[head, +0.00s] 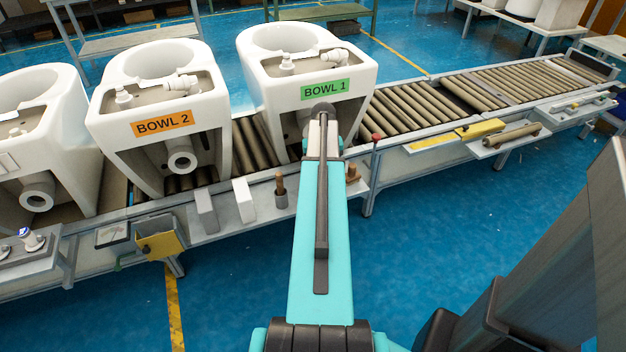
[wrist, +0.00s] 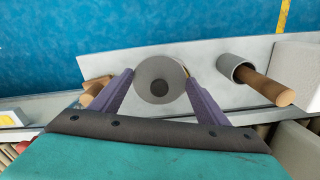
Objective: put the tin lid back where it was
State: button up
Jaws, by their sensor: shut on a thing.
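The tin lid appears to be the round grey disc with a dark centre (wrist: 150,70) in the wrist view. My gripper (wrist: 160,80) is shut on it, one purple finger on each side. The lid hides what is directly beneath it, so I cannot tell its height over the shelf. In the head view my arm hides the gripper and lid; the cup (head: 281,200) shows left of the arm.
A wooden piece (wrist: 97,86) lies left of my gripper. White blocks (head: 243,200) stand left of the cup. The bowl labelled BOWL 1 (head: 350,70) stands on the roller conveyor behind the shelf, with BOWL 2 (head: 215,90) to its left. Blue floor lies in front.

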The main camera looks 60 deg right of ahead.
jog(key=w, duration=0.3)
jog(key=shift+w+a+f, duration=0.15)
jog(key=shift+f, duration=0.15)
jog(key=shift+f, duration=1.6)
jog(key=shift+f, duration=0.25)
jog(key=o, duration=1)
notch_tip(320, 180, up, 12)
jog(key=shift+r+p, duration=0.25)
jog(key=shift+p, duration=0.1)
